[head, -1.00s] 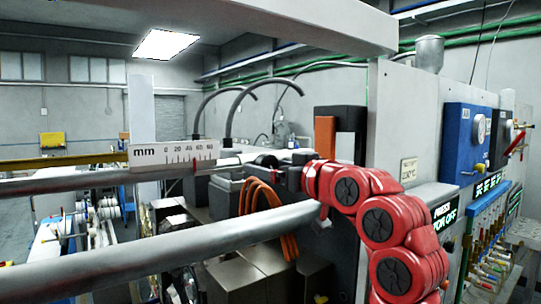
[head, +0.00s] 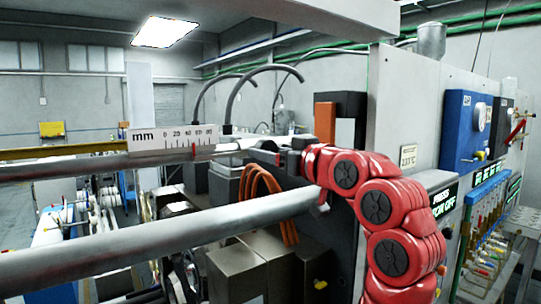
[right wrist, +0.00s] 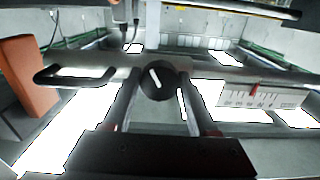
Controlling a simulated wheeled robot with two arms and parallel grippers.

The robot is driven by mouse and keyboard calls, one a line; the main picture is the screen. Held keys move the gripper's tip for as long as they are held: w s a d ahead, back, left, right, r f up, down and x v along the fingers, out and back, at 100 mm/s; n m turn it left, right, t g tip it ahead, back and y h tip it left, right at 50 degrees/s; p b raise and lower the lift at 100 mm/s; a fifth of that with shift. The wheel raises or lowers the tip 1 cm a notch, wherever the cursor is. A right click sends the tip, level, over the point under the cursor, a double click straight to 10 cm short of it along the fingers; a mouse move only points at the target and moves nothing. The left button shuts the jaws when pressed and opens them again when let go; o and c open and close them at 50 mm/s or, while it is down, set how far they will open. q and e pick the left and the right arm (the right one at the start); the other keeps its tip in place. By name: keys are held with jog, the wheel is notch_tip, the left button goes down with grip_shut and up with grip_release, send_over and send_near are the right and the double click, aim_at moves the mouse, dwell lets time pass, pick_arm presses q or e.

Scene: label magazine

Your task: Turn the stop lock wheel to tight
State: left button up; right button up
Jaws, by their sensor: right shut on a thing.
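The stop lock wheel (right wrist: 146,88) is a small round black knob with a white line, at the middle of the right wrist view. Its line leans a little, top to the left. It sits on a grey horizontal rail (right wrist: 92,63). My right gripper (right wrist: 158,78) is shut on the wheel, one dark finger on each side. In the head view my right gripper (head: 262,149) is at the upper rail, beside the scale's right end, and it largely hides the wheel. No tight marking is readable. My left gripper is not in view.
A white mm scale (head: 173,139) with a red pointer stands on the upper rail. A thick grey bar (head: 180,229) crosses in front. An orange block (head: 325,122), orange cables (head: 262,190) and a grey machine wall (head: 408,105) are close to my right arm.

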jog(key=m+b, duration=0.5)
jog(key=b, duration=0.3)
jog(key=shift+m, duration=0.4)
jog(key=m, duration=0.4)
jog(key=shift+s+a+r+m, duration=0.1)
jog(key=shift+m, duration=0.2)
jog(key=m+p, duration=0.1)
jog(key=m, duration=1.2)
jog(key=shift+r+m+p, duration=0.15)
jog(key=shift+m+p, duration=0.15)
jog(key=shift+p, duration=0.1)
jog(key=m+p, duration=0.1)
jog(key=m, duration=0.4)
jog(key=shift+m, duration=0.4)
